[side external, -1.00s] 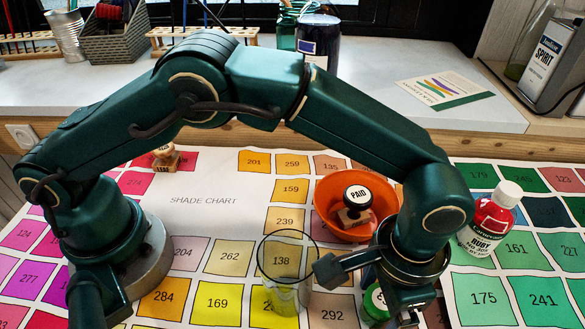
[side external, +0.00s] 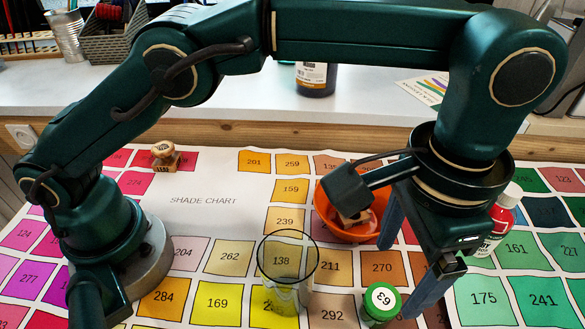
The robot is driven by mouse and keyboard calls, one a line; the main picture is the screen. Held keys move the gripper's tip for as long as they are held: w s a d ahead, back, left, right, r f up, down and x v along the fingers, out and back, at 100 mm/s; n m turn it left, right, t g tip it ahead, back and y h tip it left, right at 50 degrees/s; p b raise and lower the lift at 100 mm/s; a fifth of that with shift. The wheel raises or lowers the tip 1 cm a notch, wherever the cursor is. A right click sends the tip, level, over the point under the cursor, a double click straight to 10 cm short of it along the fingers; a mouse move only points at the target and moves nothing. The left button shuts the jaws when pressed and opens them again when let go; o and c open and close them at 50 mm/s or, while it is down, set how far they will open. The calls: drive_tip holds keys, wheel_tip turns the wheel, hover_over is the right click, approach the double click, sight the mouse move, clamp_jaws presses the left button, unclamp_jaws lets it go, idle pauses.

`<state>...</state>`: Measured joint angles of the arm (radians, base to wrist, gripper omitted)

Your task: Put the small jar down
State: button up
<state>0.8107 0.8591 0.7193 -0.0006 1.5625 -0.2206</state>
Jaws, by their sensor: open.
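The small jar (side external: 381,303) has a green rim and a white round label marked with a number. It stands upright on the shade chart (side external: 203,201), at the front, right of the glass beaker. My gripper (side external: 402,278) is open and empty, with its two fingers spread above and to the right of the jar. The fingers look apart from the jar.
A clear glass (side external: 289,272) stands just left of the jar. A red bottle (side external: 502,222) stands at the right. Another stamp (side external: 165,155) stands at the back left.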

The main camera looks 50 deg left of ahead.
drive_tip(key=w+a+r+n+t+h, duration=0.1)
drive_tip(key=a+r+n, duration=0.1)
drive_tip(key=a+r, duration=0.45)
drive_tip(key=a+r+n+t, duration=0.1)
drive_tip(key=a+r+t, duration=0.15)
drive_tip(key=a, duration=0.65)
drive_tip(key=s+a+f+n+t+y, duration=0.1)
drive_tip(key=s+a+f+n+t, duration=0.1)
drive_tip(key=s+a, duration=0.6)
wheel_tip(320, 180, down, 3)
drive_tip(key=a+n, duration=0.1)
drive_tip(key=a, duration=0.2)
drive_tip(key=shift+s+r+n, duration=0.2)
drive_tip(key=shift+s+n, duration=0.05)
drive_tip(key=shift+n, duration=0.15)
